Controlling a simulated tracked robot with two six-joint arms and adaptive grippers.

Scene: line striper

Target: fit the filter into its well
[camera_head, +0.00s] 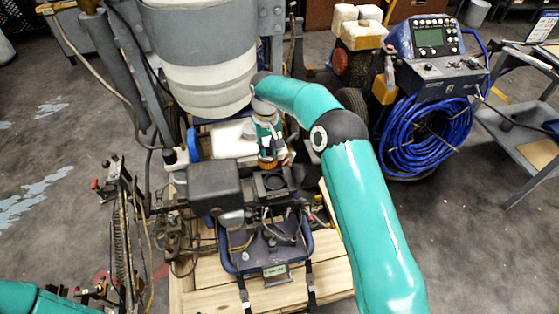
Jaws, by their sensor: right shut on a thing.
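My right gripper (270,152) points down over the middle of the striper, at the end of the teal arm that comes in from the right. It is shut on the filter (267,164), of which a small orange-brown part shows below the fingers. The well (275,182) is a dark round opening in a black housing, just below and slightly right of the filter. The filter looks close above the well's far rim; I cannot tell whether they touch. My left gripper is out of view; only part of my left arm shows at the lower left corner.
A black box (214,186) stands left of the well. A large white tank (200,60) rises behind it. A blue-framed unit (268,250) is in front, on a wooden pallet (325,272). Hoses and levers crowd the left. A cart with coiled blue hose (425,135) stands at right.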

